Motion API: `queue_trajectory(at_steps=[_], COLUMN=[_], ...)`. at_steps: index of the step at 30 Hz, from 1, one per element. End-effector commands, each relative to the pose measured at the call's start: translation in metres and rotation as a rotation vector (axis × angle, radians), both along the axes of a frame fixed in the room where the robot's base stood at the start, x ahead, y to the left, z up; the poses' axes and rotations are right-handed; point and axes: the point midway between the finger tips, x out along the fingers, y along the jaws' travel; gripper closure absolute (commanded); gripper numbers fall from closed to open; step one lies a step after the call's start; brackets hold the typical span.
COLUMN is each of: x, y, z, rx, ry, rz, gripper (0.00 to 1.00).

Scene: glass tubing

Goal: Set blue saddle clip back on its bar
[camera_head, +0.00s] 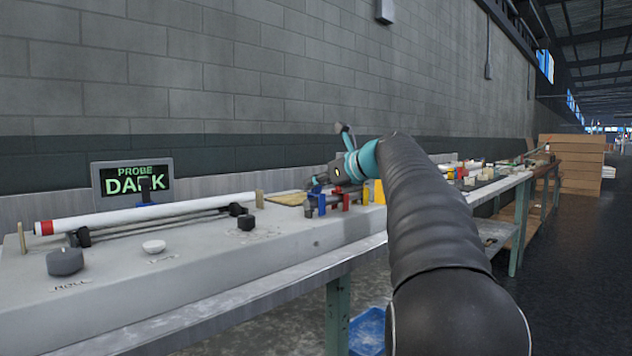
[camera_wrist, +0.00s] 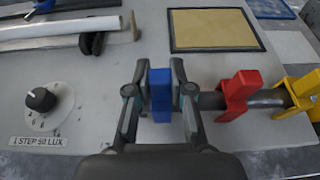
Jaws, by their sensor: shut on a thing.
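The blue saddle clip (camera_wrist: 160,95) stands between the two fingers of my gripper (camera_wrist: 155,90) in the wrist view, and the fingers are shut on its sides. In the head view, the blue clip (camera_head: 322,204) shows small below my gripper (camera_head: 322,186). The grey bar (camera_wrist: 262,99) runs left from the yellow clip and the red clip toward the right finger, which hides its near part. I cannot tell whether the blue clip sits around the bar or just beside its end.
A red clip (camera_wrist: 237,97) sits on the bar close right of my gripper, with a yellow clip (camera_wrist: 298,93) beyond. A tan framed mat (camera_wrist: 212,29) lies behind. A black knob (camera_wrist: 40,99) stands left, and a long white tube (camera_head: 150,214) lies along the bench.

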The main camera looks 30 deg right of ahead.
Motion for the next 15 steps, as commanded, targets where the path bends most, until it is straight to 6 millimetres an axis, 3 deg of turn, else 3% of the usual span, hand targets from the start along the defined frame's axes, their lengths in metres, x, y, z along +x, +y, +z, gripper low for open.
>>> queue_trajectory(at_steps=[11,12,15], x=[-0.0001,-0.0001,-0.0001], y=[-0.0001,-0.0001,-0.0001], z=[0.0,0.0,0.0], rx=[0.0,0.0,0.0], ry=[0.0,0.0,0.0], rz=[0.0,0.0,0.0], gripper=[0.97,0.77,0.52])
